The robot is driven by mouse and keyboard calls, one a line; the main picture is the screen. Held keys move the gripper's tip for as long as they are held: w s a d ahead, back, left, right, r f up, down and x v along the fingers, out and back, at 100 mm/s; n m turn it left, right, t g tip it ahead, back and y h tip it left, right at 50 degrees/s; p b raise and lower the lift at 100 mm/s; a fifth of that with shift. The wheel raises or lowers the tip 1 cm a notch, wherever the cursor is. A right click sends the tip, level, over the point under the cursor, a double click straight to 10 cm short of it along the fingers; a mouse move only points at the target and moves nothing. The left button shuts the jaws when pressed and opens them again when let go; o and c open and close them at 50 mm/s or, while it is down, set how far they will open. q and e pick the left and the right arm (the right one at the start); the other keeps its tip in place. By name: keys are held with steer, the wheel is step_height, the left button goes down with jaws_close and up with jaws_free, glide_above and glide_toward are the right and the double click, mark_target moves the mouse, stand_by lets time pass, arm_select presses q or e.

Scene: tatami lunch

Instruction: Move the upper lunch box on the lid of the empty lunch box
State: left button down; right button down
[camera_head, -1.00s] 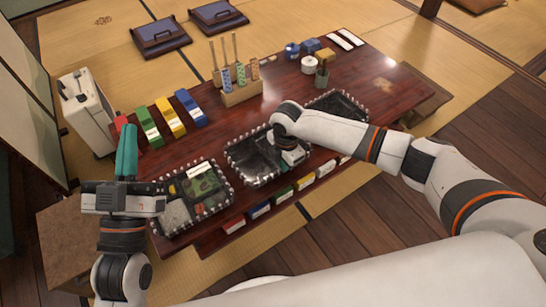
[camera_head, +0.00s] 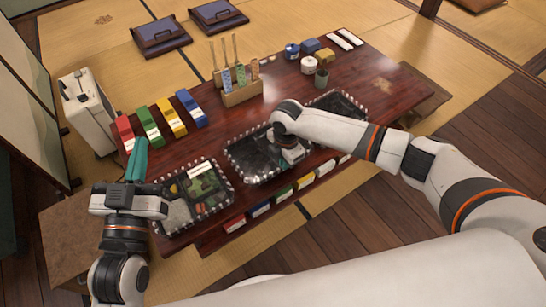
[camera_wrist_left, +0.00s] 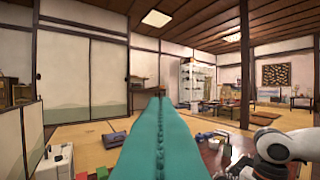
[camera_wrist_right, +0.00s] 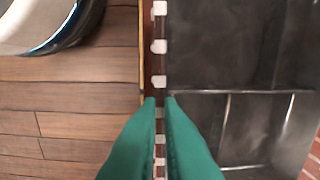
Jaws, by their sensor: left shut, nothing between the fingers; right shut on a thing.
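Three black lunch boxes with white-dotted rims are in a row along the table's near side in the head view. The left one (camera_head: 231,196) holds food in compartments. The middle one (camera_head: 236,162) is dark and partly hidden by my right gripper. The right one (camera_head: 352,107) is dark and partly hidden by my arm. My right gripper (camera_head: 290,158) is at the middle box; in the right wrist view its teal fingers (camera_wrist_right: 161,100) are closed on that box's rim (camera_wrist_right: 159,80), beside empty dark compartments.
Red, green, yellow and blue boxes (camera_head: 170,117) stand at the table's left. Coloured packets (camera_head: 282,195) line the near edge. The table (camera_head: 360,75) is bare at far right.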

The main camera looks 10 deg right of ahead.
steer(key=shift+r+p, duration=0.7)
steer(key=shift+p, duration=0.1)
steer(key=shift+r+p, duration=0.45)
steer(key=shift+p, duration=0.05)
steer(key=shift+r+p, duration=0.3)
steer(key=shift+p, duration=0.05)
steer(key=shift+r, duration=0.15)
steer(key=shift+r+p, duration=0.25)
steer(key=shift+p, duration=0.2)
steer(key=shift+r+p, duration=0.45)
steer(key=shift+p, duration=0.05)
arm_select(q)
steer(key=s+a+f+g+y, duration=0.2)
steer(key=s+f+g, duration=0.3)
steer(key=f+g, duration=0.2)
steer(key=s+a+f+g+y, duration=0.2)
steer(key=s+a+f+g, duration=0.1)
steer(key=s+f+g, duration=0.2)
step_height(320, 180, down, 4)
steer(key=shift+s+a+r+n+g, duration=0.1)
steer(key=shift+s+a+n+g, duration=0.25)
steer(key=shift+g, duration=0.65)
steer(key=shift+d, duration=0.2)
stand_by(0.6)
